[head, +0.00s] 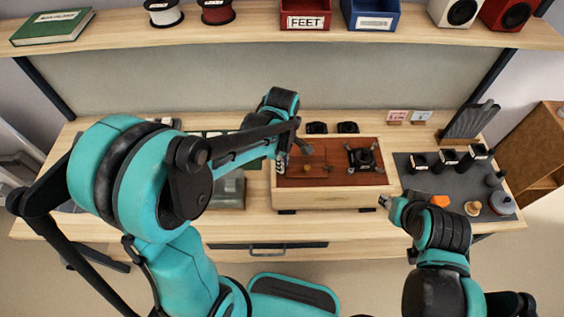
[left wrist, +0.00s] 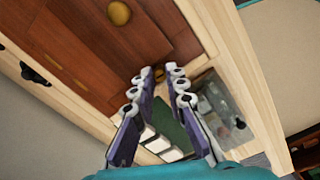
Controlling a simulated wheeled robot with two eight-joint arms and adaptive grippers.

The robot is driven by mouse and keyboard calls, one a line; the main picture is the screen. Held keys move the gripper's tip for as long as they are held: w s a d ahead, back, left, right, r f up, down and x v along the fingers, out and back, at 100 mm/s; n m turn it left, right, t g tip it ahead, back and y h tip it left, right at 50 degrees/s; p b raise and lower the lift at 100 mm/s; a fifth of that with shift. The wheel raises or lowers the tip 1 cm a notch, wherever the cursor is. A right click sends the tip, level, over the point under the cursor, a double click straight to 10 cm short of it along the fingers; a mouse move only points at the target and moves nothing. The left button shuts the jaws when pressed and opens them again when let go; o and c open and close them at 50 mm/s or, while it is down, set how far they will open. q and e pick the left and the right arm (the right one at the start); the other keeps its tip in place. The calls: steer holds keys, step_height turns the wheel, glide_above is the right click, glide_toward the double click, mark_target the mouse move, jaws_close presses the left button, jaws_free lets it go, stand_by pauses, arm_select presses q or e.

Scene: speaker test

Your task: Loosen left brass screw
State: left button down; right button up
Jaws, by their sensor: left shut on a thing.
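The wooden box (head: 331,204) stands on the bench with a red-brown board (head: 346,190) in it. Two small brass screws show on the board, the left one (head: 307,168) and the right one (head: 328,169). A round brass head (left wrist: 119,12) shows at the top of the left wrist view; I cannot tell which screw it is. My left gripper (head: 282,163) is at the box's left end; in the left wrist view its fingertips (left wrist: 161,75) are by the board's edge. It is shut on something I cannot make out. My right gripper (head: 385,201) is right of the box, its jaws unclear.
A black part (head: 362,157) sits on the board's right side. A dark mat (head: 415,181) to the right holds small black blocks, an orange piece (head: 440,201) and a round grey lidded pot (head: 502,203). A clear bin (head: 231,189) stands left of the box. A shelf (head: 260,29) runs above.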

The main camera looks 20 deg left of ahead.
arm_select(q)
steer(key=shift+n, duration=0.4)
steer(key=c, duration=1.5)
jaws_free()
steer(key=shift+c, duration=0.2)
step_height(320, 180, up, 12)
